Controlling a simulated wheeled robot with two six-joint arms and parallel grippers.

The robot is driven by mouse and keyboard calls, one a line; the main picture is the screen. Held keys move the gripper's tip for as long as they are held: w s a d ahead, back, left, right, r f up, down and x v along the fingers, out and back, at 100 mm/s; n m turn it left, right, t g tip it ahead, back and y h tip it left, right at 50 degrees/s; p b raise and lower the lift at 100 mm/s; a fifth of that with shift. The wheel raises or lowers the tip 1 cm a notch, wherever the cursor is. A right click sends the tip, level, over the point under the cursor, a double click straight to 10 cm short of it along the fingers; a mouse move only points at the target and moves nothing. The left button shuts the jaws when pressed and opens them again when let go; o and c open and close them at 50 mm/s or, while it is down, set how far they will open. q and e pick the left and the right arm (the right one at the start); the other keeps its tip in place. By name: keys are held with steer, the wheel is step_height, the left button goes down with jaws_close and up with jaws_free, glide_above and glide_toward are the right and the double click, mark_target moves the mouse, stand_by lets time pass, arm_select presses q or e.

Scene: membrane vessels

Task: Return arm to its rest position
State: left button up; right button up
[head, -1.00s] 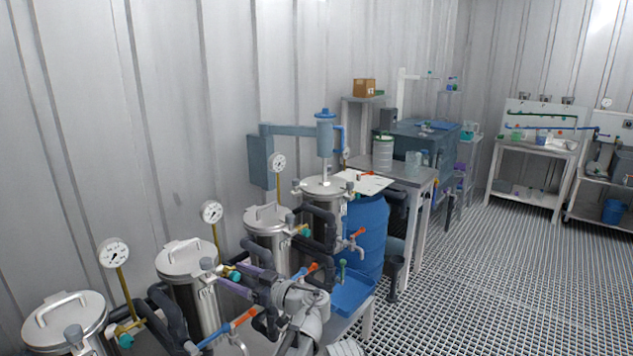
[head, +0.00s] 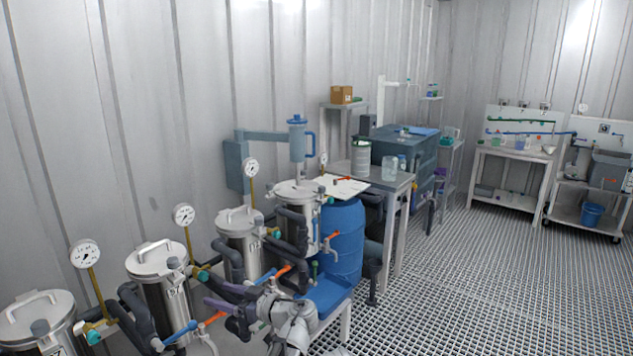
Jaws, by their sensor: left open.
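My left gripper (head: 213,294) shows in the lower middle of the head view. Its two dark purple-grey fingers are apart, with nothing seen between them. It points left, in front of the steel membrane vessels and close to their dark pipes. I cannot tell whether it touches any pipe or valve. My grey and white left arm (head: 293,322) runs from it to the bottom edge. The vessels stand in a row: one at the lower left (head: 38,318), then others (head: 157,262), (head: 240,222), (head: 298,192) going back. My right gripper is not in view.
Pressure gauges (head: 85,254) and orange and blue valve handles (head: 181,333) stick out around the vessels. A blue barrel (head: 343,240) and a blue tray (head: 327,292) lie beyond the arm. The grated floor (head: 480,280) at right is open.

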arm_select(q)
steer(key=s+f+m+g+h, duration=0.35)
steer(key=s+f+h, duration=0.2)
steer(key=f, duration=0.25)
steer(key=s+f+m+g+h, duration=0.2)
steer(key=s+f+m+h, duration=0.3)
steer(key=f, duration=0.4)
steer(key=s+d+f+m+h, duration=0.3)
steer(key=s+d+h, duration=0.1)
steer(key=s+d, duration=0.1)
steer(key=s+d+m+g, duration=0.1)
steer(key=s+d+m, duration=0.15)
steer(key=d, duration=0.35)
steer(key=s+d+m+g, duration=0.1)
steer(key=s+d+m, duration=0.1)
steer(key=s+d, duration=0.3)
step_height(320, 180, up, 13)
steer(key=d+p, duration=0.1)
steer(key=p, duration=1.1)
steer(key=shift+w+r+p, duration=0.15)
steer(key=shift+w+p, duration=0.15)
steer(key=shift+p, duration=0.1)
steer(key=shift+t, duration=0.25)
